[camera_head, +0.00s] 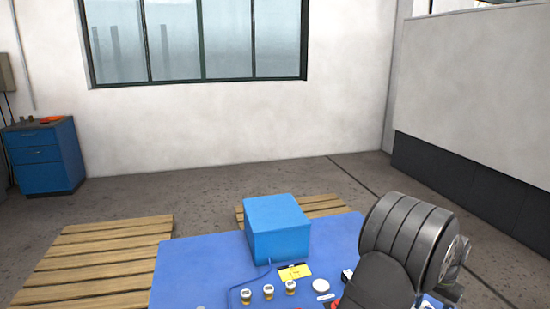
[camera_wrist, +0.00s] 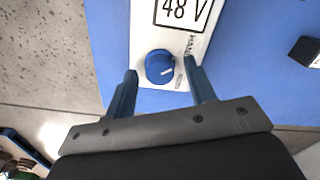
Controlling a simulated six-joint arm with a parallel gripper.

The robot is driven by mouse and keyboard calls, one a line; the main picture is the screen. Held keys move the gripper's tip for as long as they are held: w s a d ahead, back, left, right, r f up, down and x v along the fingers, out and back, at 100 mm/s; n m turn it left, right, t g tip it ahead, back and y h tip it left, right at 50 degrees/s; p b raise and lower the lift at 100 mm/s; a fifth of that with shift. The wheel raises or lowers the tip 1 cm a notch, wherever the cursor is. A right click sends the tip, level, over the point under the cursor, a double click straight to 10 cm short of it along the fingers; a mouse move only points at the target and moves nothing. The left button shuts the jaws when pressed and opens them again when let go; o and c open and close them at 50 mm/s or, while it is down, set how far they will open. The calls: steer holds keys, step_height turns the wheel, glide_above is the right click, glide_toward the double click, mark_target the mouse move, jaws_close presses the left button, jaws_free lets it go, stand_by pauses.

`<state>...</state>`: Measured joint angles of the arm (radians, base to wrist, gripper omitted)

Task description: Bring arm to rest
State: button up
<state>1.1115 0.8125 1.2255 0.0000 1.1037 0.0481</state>
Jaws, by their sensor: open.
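My gripper (camera_wrist: 160,82) shows in the wrist view with its two dark blue fingers spread apart and nothing between them that it holds. A blue round knob (camera_wrist: 160,67) on a white panel (camera_wrist: 143,38) marked "48 V" lies beyond and between the fingertips. I cannot tell whether the fingers touch the panel. In the head view my dark grey arm covers the right part of the blue table (camera_head: 190,265). My gripper is not clearly visible there.
A blue box (camera_head: 277,230) stands at the table's back. Several small gauges (camera_head: 268,292), a yellow plate (camera_head: 295,271) and a white round part (camera_head: 321,286) lie in front of it. Wooden pallets (camera_head: 95,260) lie on the floor. A blue cabinet (camera_head: 46,158) stands far left.

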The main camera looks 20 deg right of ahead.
steer(key=m, duration=0.5)
steer(key=shift+m, duration=2.1)
steer(key=o, duration=0.4)
steer(key=shift+r, duration=0.15)
steer(key=shift+c, duration=0.2)
steer(key=o, duration=0.7)
steer(key=shift+n, duration=0.5)
steer(key=r, duration=0.3)
steer(key=a+r, duration=0.1)
steer(key=shift+w+a+r, duration=0.1)
steer(key=shift+w+r, duration=0.1)
steer(key=shift+w, duration=0.1)
steer(key=shift+o, duration=0.2)
steer(key=a+r+n, duration=0.1)
steer(key=a+r, duration=0.1)
steer(key=r, duration=0.4)
steer(key=a+r+n, duration=0.2)
steer(key=a+r, duration=0.1)
steer(key=r, duration=0.4)
steer(key=shift+w+a, duration=0.15)
steer(key=shift+a, duration=0.15)
step_height(320, 180, down, 10)
steer(key=shift+r, duration=0.1)
